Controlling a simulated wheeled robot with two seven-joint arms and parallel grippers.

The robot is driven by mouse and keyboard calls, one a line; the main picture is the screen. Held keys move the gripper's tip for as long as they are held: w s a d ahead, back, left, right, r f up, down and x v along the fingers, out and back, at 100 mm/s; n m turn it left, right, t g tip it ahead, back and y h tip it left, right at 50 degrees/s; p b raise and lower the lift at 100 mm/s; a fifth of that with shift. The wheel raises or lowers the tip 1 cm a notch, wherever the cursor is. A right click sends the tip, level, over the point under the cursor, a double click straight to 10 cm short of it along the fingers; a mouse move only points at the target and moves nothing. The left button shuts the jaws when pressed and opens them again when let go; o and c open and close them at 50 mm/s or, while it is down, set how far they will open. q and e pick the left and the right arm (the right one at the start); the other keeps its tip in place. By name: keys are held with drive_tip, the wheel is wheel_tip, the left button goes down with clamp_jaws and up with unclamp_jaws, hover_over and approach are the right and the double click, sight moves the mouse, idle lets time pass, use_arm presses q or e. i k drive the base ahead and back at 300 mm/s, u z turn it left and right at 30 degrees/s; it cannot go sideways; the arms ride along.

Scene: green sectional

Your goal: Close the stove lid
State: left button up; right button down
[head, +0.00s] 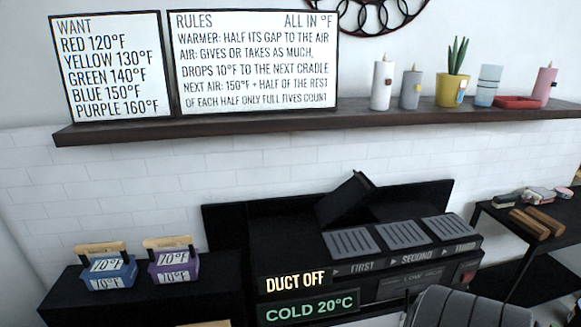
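The stove (385,268) is a dark unit against the white tiled wall, right of the middle. Its top has three slotted grey plates marked FIRST, SECOND and THIRD. A black slab (349,199) stands tilted up at the back of the stove, behind the FIRST plate; it looks like the lid, raised. Its hinge is not clear to see. Signs at the stove's front left read DUCT OFF and COLD 20°C. Neither of my grippers can be made out in the head view.
A blue block (107,272) and a purple block (174,269), both with wooden handles, stand on a black stand at left. A dark shelf (300,122) above holds signs, candles and a potted plant. A side table (530,240) stands right. A grey ribbed shape (470,308) fills the lower right.

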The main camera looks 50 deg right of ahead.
sight(357, 190)
drive_tip(key=u, duration=1.1)
drive_tip(key=k, duration=1.35)
drive_tip(key=z, duration=1.05)
